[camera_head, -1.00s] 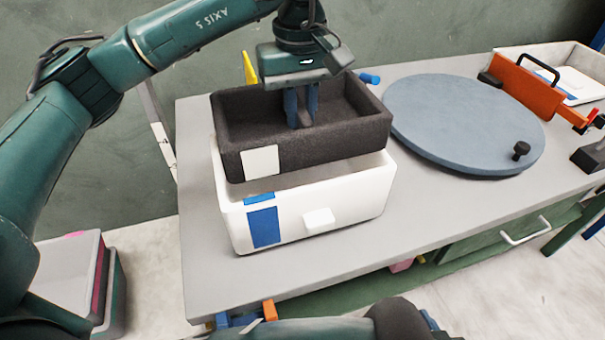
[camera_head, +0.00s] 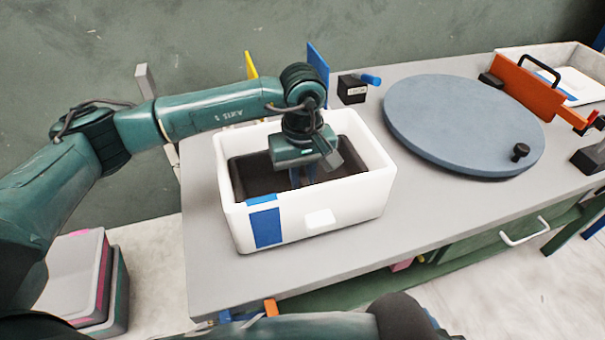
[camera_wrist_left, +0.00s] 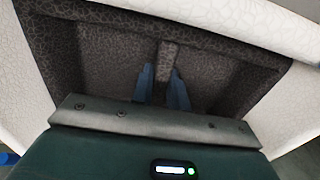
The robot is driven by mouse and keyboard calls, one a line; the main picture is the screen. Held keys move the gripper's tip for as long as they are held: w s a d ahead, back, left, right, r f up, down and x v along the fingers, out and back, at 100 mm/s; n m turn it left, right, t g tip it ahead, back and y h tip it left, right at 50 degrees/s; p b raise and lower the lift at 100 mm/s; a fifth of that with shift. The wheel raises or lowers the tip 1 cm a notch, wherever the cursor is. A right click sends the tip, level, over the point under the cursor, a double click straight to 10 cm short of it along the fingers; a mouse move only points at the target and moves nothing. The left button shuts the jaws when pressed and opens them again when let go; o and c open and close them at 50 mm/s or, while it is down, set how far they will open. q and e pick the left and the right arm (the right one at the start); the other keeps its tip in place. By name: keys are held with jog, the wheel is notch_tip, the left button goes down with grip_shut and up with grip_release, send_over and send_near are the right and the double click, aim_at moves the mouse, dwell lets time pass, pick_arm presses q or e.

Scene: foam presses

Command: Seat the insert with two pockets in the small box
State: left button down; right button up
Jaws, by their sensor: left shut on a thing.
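The dark foam insert (camera_head: 262,175) sits down inside the white small box (camera_head: 345,206), its top below the box rim in the head view. The box has a blue label and a white tab on its front. My left gripper (camera_head: 302,180) reaches into the box and is shut on the insert's middle wall. In the left wrist view the fingers (camera_wrist_left: 163,88) straddle this wall (camera_wrist_left: 168,55), with a pocket on each side. The insert's underside and the box floor are hidden.
A round blue-grey turntable (camera_head: 455,122) with a black knob lies right of the box. An orange panel (camera_head: 525,88) and a white tray (camera_head: 570,75) stand at the back right. A black block with a blue handle (camera_head: 353,88) is behind the box. The front table strip is clear.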

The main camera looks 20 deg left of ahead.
pick_arm(q)
jog(key=shift+f, duration=0.1)
jog(key=c, duration=1.8)
grip_release()
jog(key=o, duration=0.4)
jog(key=shift+o, duration=0.2)
